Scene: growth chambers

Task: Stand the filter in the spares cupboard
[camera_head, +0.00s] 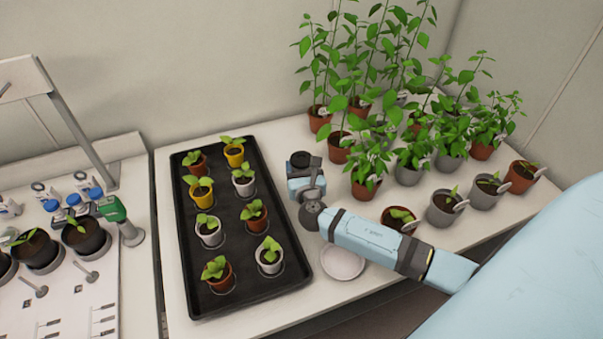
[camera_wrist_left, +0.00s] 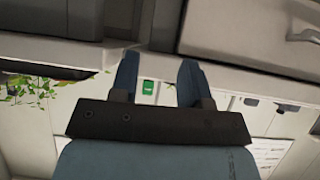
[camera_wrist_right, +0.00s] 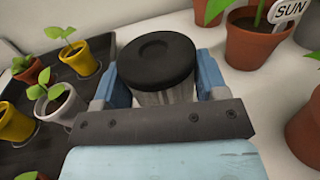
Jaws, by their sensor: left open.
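The filter (camera_wrist_right: 156,62) is a short upright cylinder with a black round cap and a pale ribbed body, seen in the right wrist view. My right gripper (camera_wrist_right: 160,85) has one blue finger on each side of it and appears shut on it. In the head view, the filter's black cap (camera_head: 299,159) shows at my right gripper (camera_head: 304,183), beside the black tray. Whether the filter's base touches the table is hidden. My left gripper (camera_wrist_left: 158,82) is open and empty, seen only in its wrist view. I cannot identify the spares cupboard for certain.
A black tray (camera_head: 175,225) of seedlings lies left of my right gripper; tall potted plants (camera_head: 375,90) crowd its right side. A white saucer (camera_head: 342,263) is near the front edge. A grey panel with a handle (camera_wrist_left: 306,35) shows in the left wrist view.

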